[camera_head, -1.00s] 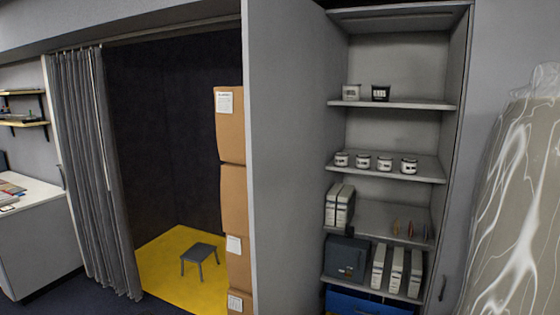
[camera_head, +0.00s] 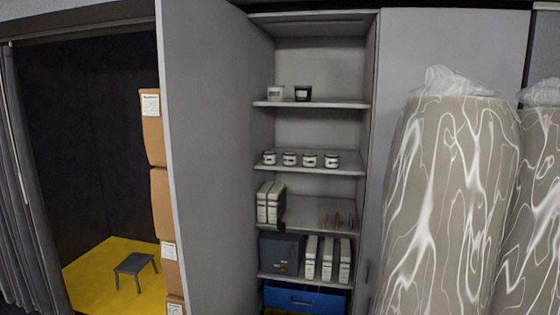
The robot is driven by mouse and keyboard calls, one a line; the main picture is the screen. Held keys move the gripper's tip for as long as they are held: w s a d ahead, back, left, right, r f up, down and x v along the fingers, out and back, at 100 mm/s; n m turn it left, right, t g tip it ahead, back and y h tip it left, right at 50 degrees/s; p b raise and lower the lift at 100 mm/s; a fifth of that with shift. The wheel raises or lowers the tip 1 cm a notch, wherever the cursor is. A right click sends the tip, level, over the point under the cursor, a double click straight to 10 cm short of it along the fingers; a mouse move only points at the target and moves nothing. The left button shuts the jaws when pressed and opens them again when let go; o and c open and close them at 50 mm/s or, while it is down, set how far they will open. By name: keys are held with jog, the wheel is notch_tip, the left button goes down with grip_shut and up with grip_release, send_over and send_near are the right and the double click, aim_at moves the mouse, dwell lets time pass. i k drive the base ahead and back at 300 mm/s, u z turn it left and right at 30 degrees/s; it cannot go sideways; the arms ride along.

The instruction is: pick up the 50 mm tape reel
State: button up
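I see no tape reel that I can make out in the camera view. The open cabinet shelves hold jars, white boxes and small coloured items, but none of them can be told as a 50 mm reel. My gripper is not in view.
An open cabinet (camera_head: 375,150) stands in the middle, its door (camera_head: 208,150) swung out to the left. A blue drawer or bin (camera_head: 305,298) sits at its bottom. Plastic-wrapped rolls (camera_head: 440,200) stand at right. Stacked cartons (camera_head: 166,210) and a small stool (camera_head: 135,263) on yellow floor are at left.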

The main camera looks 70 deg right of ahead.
aim_at(268, 158)
jog(key=k, duration=1.25)
jog(key=z, duration=0.45)
jog(key=i, duration=1)
jog(key=u, duration=0.05)
